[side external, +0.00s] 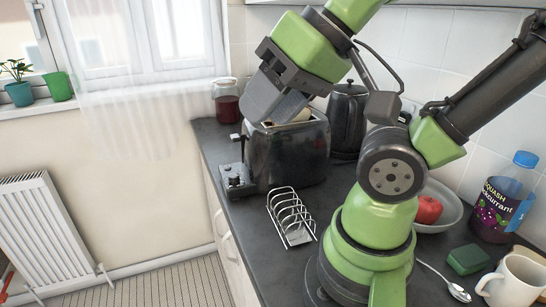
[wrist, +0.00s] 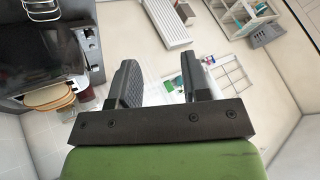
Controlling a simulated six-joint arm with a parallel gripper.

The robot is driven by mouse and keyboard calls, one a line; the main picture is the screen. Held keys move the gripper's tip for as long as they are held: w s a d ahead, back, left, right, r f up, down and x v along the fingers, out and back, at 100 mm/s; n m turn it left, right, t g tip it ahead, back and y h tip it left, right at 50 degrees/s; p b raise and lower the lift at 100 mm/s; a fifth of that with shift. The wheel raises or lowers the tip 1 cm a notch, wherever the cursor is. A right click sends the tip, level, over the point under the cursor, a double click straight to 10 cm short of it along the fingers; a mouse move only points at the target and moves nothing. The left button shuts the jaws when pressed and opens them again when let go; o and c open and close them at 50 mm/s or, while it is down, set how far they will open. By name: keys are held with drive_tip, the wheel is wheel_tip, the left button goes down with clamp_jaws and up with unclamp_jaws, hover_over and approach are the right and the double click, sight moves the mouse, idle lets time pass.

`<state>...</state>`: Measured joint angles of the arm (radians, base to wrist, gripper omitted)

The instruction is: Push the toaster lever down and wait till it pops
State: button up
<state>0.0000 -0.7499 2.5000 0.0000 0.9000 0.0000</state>
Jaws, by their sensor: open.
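The black toaster (side external: 290,155) stands on the dark counter, with bread (side external: 301,116) showing at its top. Its lever (side external: 238,137) sticks out high on the left end, above a control panel (side external: 236,180) with knobs. In the wrist view the toaster (wrist: 40,58) fills the left side, with bread slices (wrist: 50,97) at its slots. My gripper (side external: 258,112) is over the toaster's left end, close above the lever, and hides part of the toaster's top. In the wrist view my gripper's fingers (wrist: 165,80) are apart with nothing held between them. I cannot tell whether it touches the toaster.
A wire toast rack (side external: 291,217) stands in front of the toaster. A kettle (side external: 347,118) and a jar of red contents (side external: 227,102) stand behind it. A bowl with a red apple (side external: 428,209) is at the right. The floor left of the counter is open.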

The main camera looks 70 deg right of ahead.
drive_tip(key=c, duration=0.3)
drive_tip(key=shift+w+r, duration=0.15)
drive_tip(key=shift+w, duration=0.1)
drive_tip(key=c, duration=0.4)
drive_tip(key=w+d+r+m, duration=0.1)
drive_tip(key=w, duration=0.1)
drive_tip(key=w+d+m+g, duration=0.1)
drive_tip(key=w+m, duration=0.1)
drive_tip(key=w+d+r+m+h, duration=0.1)
drive_tip(key=w+m, duration=0.1)
drive_tip(key=shift+w+d+r+g, duration=0.2)
drive_tip(key=shift+w+r+g, duration=0.1)
drive_tip(key=shift+r+g, duration=0.1)
clamp_jaws()
drive_tip(key=m+g+h, duration=0.2)
drive_tip(key=m+g, duration=0.4)
drive_tip(key=m, duration=1.3)
hover_over(234, 136)
wheel_tip(234, 136, down, 12)
drive_tip(key=shift+w+a+r, duration=0.2)
drive_tip(key=shift+w+a, duration=0.15)
drive_tip(key=shift+w, duration=0.05)
drive_tip(key=shift+f, duration=0.15)
drive_tip(key=shift+s+d+f, duration=0.1)
drive_tip(key=shift+s+f, duration=0.05)
drive_tip(key=shift+f, duration=1.55)
drive_tip(key=shift+s+d+f, duration=0.1)
drive_tip(key=shift+f, duration=1.55)
